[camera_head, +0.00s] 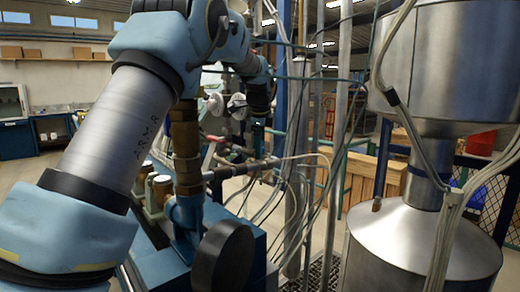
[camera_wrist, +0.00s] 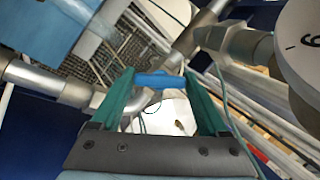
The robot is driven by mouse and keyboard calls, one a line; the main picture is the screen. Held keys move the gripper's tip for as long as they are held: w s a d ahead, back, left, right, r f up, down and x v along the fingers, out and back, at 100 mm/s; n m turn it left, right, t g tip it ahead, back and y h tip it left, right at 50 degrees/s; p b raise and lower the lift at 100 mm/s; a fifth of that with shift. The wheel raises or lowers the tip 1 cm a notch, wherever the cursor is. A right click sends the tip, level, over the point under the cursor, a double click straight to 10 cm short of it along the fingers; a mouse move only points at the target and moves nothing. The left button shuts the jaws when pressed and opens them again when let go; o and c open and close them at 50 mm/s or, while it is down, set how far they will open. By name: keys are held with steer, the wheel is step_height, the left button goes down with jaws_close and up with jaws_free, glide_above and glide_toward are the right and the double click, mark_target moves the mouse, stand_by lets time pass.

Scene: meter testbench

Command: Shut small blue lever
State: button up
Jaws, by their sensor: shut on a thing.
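The small blue lever (camera_wrist: 158,81) shows in the wrist view as a short blue bar on a grey metal pipe fitting. My gripper (camera_wrist: 160,76) has its two green fingers on either side of the lever, with the tips at its ends, and is shut on it. In the head view my gripper (camera_head: 258,122) is at the end of my arm among the pipes, small and partly obscured. The lever cannot be made out there.
Grey pipes (camera_wrist: 70,92) run beside the fingers, and a round white gauge (camera_wrist: 302,45) is close at the right. In the head view, a large steel tank (camera_head: 425,250), vertical pipes and loose cables crowd the right. A red lever (camera_head: 215,139) is near my gripper.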

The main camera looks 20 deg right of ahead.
steer(key=m+t+b, duration=0.1)
steer(key=m, duration=0.2)
steer(key=shift+f+h+b, duration=0.15)
steer(key=shift+h+b, duration=0.25)
steer(key=shift+s+m+h+b, duration=0.1)
steer(key=shift+m+h+b, duration=0.4)
steer(key=shift+m, duration=1.3)
steer(key=shift+t, duration=0.3)
steer(key=o, duration=1.2)
steer(key=shift+o, duration=0.2)
steer(key=shift+a, duration=0.1)
steer(key=b+v, duration=0.1)
steer(key=v, duration=1)
steer(key=shift+b, duration=0.35)
steer(key=shift+f, duration=0.1)
